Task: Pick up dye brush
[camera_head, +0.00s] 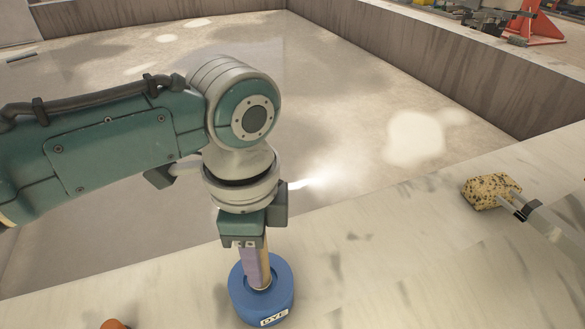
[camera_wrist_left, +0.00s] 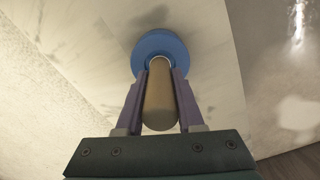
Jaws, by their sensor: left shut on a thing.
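The dye brush shows as a tan, rounded handle (camera_wrist_left: 159,100) in the left wrist view, standing in a blue round pot (camera_head: 282,285) labelled DYE. The pot's blue rim also shows in the left wrist view (camera_wrist_left: 160,42). My left gripper (camera_head: 256,268) points down over the pot, with its fingers shut on the handle, one on each side. The brush's lower end is hidden in the pot. The pot stands on the pale, marble-like ledge at the bottom of the head view. My right gripper is not in view.
A speckled yellow sponge-like block (camera_head: 490,190) lies on the ledge at right, with a small black and grey piece (camera_head: 525,209) against it. Behind the ledge is a wide basin with pale wet patches. An orange object (camera_head: 113,324) peeks in at the bottom left.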

